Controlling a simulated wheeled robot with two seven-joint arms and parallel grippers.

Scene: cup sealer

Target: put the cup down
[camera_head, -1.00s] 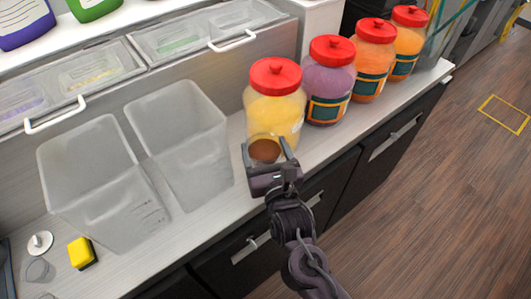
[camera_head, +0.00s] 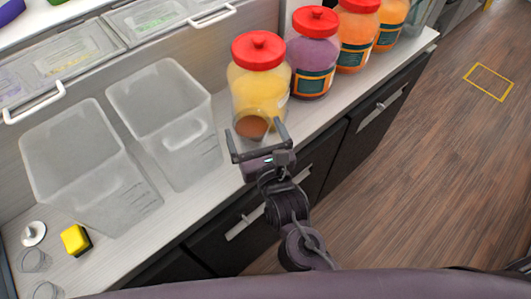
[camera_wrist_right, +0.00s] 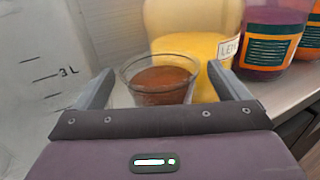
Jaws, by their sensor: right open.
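The cup (camera_wrist_right: 160,82) is small and clear with brown contents. It stands upright between the open fingers of my right gripper (camera_wrist_right: 158,88) in the right wrist view, with a gap at each side. In the head view the cup (camera_head: 251,126) is on the counter in front of the yellow jar, just beyond my right gripper (camera_head: 257,141), which is open. The gripper hides the cup's lower part there. My left gripper is not in view.
A yellow jar (camera_head: 258,85) with a red lid stands right behind the cup. More jars (camera_head: 313,53) line the counter to the right. Two clear bins (camera_head: 168,120) stand to the left. A yellow sponge (camera_head: 75,240) and small empty cups (camera_head: 36,260) are at the lower left.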

